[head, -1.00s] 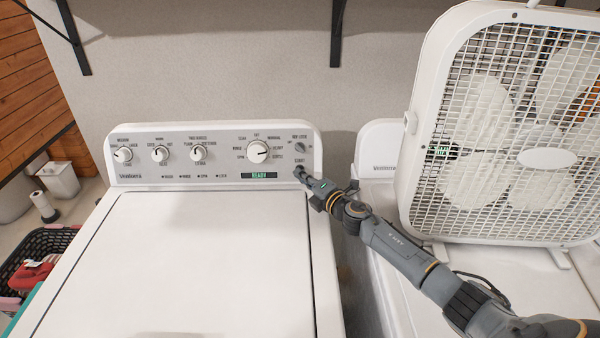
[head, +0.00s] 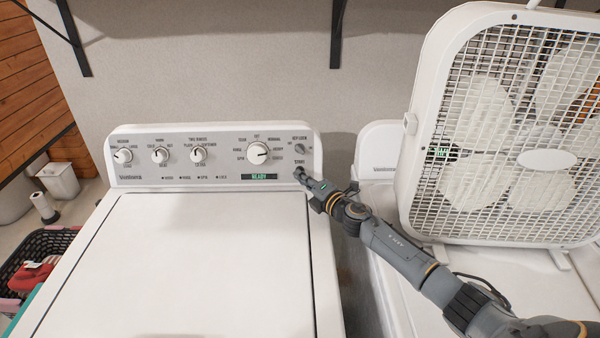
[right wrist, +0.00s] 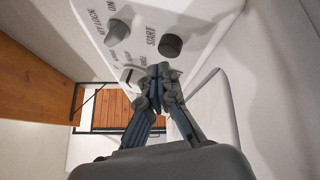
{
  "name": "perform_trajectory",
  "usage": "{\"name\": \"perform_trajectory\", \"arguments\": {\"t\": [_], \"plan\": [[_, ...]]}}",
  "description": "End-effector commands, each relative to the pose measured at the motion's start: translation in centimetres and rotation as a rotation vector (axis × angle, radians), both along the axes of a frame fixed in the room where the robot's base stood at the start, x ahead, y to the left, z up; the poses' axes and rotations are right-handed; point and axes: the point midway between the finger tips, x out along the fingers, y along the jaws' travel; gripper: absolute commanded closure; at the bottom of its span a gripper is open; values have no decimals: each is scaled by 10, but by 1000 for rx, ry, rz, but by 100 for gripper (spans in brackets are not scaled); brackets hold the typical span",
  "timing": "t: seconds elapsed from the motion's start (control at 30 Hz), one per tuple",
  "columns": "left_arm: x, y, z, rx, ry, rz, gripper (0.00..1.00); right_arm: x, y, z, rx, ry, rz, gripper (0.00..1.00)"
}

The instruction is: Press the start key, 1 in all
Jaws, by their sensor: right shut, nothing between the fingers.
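The washer's control panel (head: 222,180) shows a green READY display (head: 259,177). The start key (right wrist: 171,45) is a dark round button under the START label in the right wrist view; in the head view my gripper's tip covers its spot. My right gripper (head: 299,173) is shut and empty, its tip at the panel's lower right corner. In the right wrist view its closed fingertips (right wrist: 158,71) appear just below the key in the picture; I cannot tell whether they touch it. My left gripper is not in view.
A grey key-lock knob (head: 299,148) sits above the start key, and a large dial (head: 257,153) to its left. A white box fan (head: 409,200) stands on the neighbouring machine at the right. A dark basket (head: 50,243) is at the lower left. The washer lid (head: 190,260) is clear.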

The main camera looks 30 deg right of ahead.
Motion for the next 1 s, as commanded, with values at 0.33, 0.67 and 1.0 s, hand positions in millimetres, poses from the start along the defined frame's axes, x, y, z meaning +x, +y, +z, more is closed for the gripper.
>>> {"name": "perform_trajectory", "arguments": {"t": [0.33,0.67,1.0], "plan": [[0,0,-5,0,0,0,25,5,-2,-2,0,-1,0,100],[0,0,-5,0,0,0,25,7,-3,-2,1,0,1,100],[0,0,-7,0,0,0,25,9,-4,-3,0,0,0,100]]}}
